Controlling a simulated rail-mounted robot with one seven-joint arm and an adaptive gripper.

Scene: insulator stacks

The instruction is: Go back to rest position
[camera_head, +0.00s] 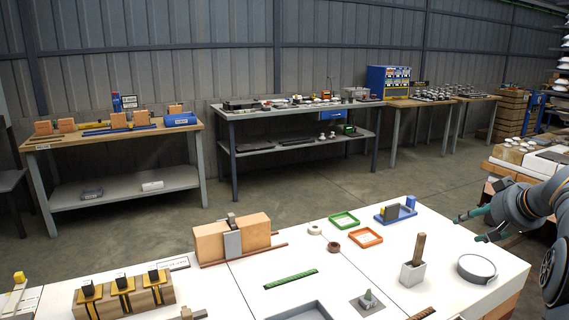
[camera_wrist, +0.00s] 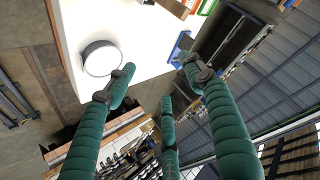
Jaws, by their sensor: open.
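My gripper (camera_head: 476,227) is at the right side of the head view, above the right end of the white table (camera_head: 318,246). Its green fingers (camera_wrist: 155,75) are spread apart in the wrist view, with nothing between them. A round grey dish (camera_head: 477,268) stands on the table below and near the gripper. The dish (camera_wrist: 101,58) also shows in the wrist view, left of the fingers. My arm enters from the right edge of the head view.
On the white table are a wooden-handled block (camera_head: 413,262), a green tray (camera_head: 344,220), an orange tray (camera_head: 365,236), a blue holder (camera_head: 395,214) and a tan block clamp (camera_head: 233,239). Workbenches (camera_head: 115,134) line the back wall. Bare floor lies between.

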